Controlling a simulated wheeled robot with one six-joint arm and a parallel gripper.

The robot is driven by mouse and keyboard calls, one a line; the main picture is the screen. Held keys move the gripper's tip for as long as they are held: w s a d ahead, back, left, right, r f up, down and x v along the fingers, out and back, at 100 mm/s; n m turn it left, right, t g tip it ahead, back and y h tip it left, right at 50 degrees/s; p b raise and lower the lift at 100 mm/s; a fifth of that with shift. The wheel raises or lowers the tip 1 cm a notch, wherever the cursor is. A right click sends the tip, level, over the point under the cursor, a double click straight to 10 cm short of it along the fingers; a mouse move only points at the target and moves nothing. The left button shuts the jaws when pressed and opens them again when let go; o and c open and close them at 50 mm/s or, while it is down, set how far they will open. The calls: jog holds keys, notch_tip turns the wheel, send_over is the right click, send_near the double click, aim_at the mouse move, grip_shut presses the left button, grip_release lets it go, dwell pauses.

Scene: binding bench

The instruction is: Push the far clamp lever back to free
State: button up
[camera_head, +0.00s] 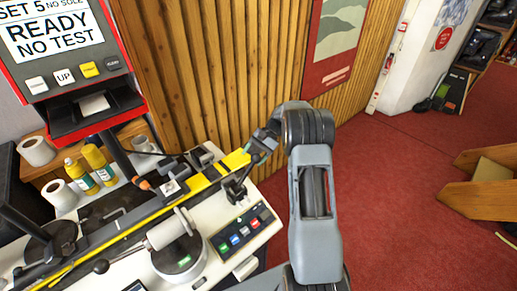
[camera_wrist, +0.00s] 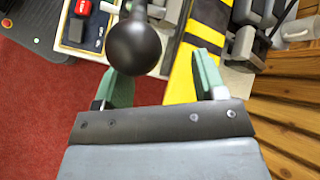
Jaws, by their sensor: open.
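The far clamp (camera_head: 236,188) is a black clamp at the right end of the bench machine, beside the yellow-and-black rail. Its lever tilts up toward my gripper (camera_head: 262,143). In the wrist view, a round black lever knob (camera_wrist: 134,47) lies ahead of and between the two green fingertips of my gripper (camera_wrist: 163,70), nearer the left one. The jaws are apart with nothing gripped. I cannot tell whether a finger touches the knob. In the head view, the knob is hard to make out at the gripper.
A button panel (camera_head: 240,233) lies just below the clamp. Another black ball knob (camera_head: 101,266) sits at the near left. Yellow bottles (camera_head: 97,163) and white rolls (camera_head: 37,151) stand at the left. A slatted wooden wall (camera_head: 210,80) rises behind; red floor (camera_head: 410,190) is open at right.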

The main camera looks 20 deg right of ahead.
jog(key=b+v, duration=0.1)
jog(key=v, duration=1.3)
jog(key=shift+s, duration=0.15)
jog(key=shift+f, duration=0.1)
